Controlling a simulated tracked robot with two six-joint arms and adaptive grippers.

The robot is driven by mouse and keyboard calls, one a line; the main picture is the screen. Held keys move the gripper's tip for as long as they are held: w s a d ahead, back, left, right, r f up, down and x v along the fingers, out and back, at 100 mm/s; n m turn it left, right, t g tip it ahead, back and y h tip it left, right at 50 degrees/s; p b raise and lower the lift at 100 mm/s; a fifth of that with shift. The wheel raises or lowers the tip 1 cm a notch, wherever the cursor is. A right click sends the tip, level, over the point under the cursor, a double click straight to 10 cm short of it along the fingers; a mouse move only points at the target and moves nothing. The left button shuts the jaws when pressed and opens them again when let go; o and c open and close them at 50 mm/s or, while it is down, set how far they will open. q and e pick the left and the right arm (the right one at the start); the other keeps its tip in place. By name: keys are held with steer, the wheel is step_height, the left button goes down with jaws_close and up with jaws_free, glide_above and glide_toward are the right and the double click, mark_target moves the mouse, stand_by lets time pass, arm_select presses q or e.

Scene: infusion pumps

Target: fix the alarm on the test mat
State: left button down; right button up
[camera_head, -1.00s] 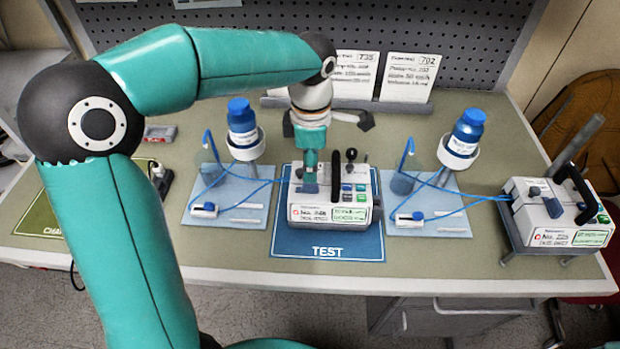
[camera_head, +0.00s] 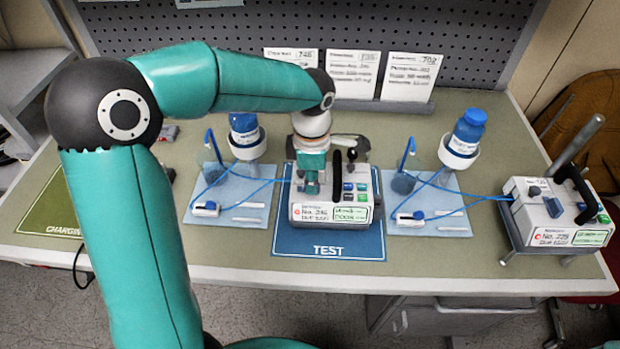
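A white infusion pump (camera_head: 332,212) with a black handle and small coloured buttons sits on the blue test mat (camera_head: 328,247). A blue line (camera_head: 262,184) runs to it from the left drip stand. My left gripper (camera_head: 311,186) points down at the left part of the pump's top, at or just above it. Its fingers are small and partly hidden by the wrist, so I cannot tell whether they are open or shut. I cannot make out the alarm text on the pump's green screen (camera_head: 352,214). My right gripper is not in view.
Drip stands with blue-capped bottles (camera_head: 244,128) (camera_head: 466,131) stand on pale blue trays (camera_head: 250,215) (camera_head: 436,222) on both sides. Order cards (camera_head: 409,77) stand at the back. A green charging mat (camera_head: 50,213) lies left.

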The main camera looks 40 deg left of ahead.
arm_select(q)
steer(key=shift+a, duration=0.15)
steer(key=shift+m, duration=0.3)
steer(key=shift+d, duration=0.2)
steer(key=m+b, duration=0.1)
steer(key=m, duration=0.2)
steer(key=m+b, duration=0.1)
steer(key=m, duration=0.3)
steer(key=shift+w, duration=0.1)
steer(key=m, duration=0.6)
steer(key=shift+m, duration=2.2)
